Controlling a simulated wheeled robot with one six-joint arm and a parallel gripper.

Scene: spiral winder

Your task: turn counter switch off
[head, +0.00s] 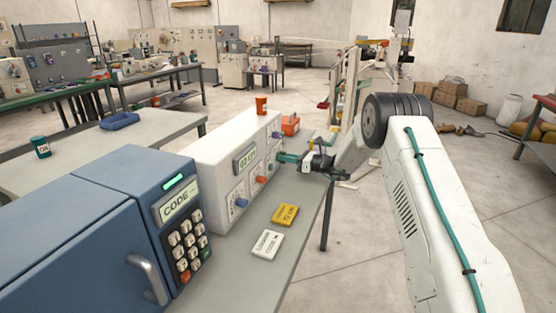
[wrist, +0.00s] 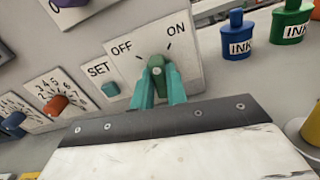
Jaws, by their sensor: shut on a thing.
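I cannot tell clearly which mark the knob points to. In the head view, my gripper (head: 283,157) is at the right end of the counter's front and hides the switch.
A teal SET button (wrist: 110,89), an orange knob (wrist: 57,105) and a blue knob (wrist: 14,120) sit left of the switch. Blue (wrist: 236,36) and green (wrist: 290,22) ink bottles stand at right. A blue keypad cabinet (head: 110,220) stands beside the counter.

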